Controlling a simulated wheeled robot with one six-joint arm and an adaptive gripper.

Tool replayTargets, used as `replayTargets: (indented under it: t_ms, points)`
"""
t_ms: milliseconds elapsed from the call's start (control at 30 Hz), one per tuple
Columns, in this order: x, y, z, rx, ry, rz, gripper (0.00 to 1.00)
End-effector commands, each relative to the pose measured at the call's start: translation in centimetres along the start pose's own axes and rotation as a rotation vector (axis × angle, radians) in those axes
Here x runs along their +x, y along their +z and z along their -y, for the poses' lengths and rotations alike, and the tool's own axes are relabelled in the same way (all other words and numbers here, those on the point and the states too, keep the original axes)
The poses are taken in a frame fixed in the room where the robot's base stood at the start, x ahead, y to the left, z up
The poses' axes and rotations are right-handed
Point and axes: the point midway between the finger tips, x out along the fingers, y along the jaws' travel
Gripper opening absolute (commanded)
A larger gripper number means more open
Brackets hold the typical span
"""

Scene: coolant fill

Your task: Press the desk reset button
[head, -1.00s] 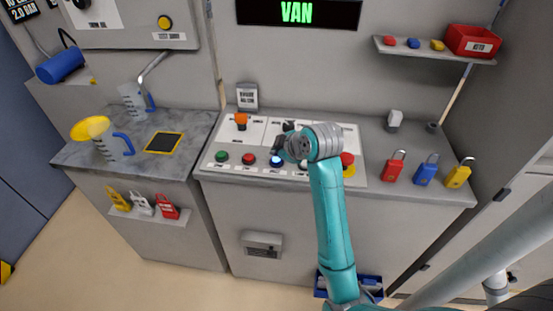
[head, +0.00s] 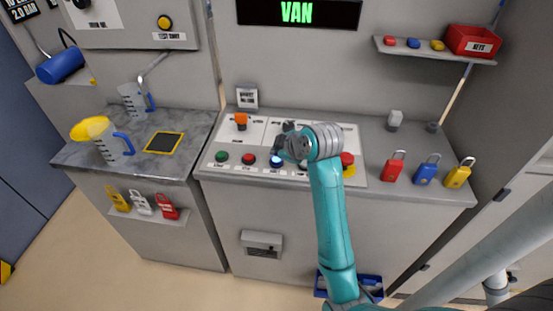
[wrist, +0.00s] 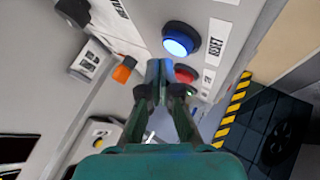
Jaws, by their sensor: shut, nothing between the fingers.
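The desk reset button is a lit blue button (head: 277,161) on the sloped front of the desk panel. In the wrist view the blue button (wrist: 180,39) glows beside a label reading RESET (wrist: 215,47). My gripper (head: 279,148) is over the panel, close to the blue button. In the wrist view my gripper (wrist: 166,66) has its fingers together and empty, with the tips just short of the blue button in the picture. I cannot tell how large the gap is, and no contact shows.
A red button (head: 248,159) and a green button (head: 222,157) sit left of the blue one. An orange knob (head: 241,121) stands behind them. Several padlocks (head: 394,167) stand further right.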

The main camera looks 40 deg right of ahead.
Motion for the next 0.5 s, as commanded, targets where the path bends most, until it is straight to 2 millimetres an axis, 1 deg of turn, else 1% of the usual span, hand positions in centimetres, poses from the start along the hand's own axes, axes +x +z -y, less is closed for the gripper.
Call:
replayTargets:
  t_ms: [233,500]
  points:
    - [0.06,0.05,0.05,0.000,0.000,0.000,0.00]
    - [0.58,0.45,0.46,0.001,-0.001,0.001,0.00]
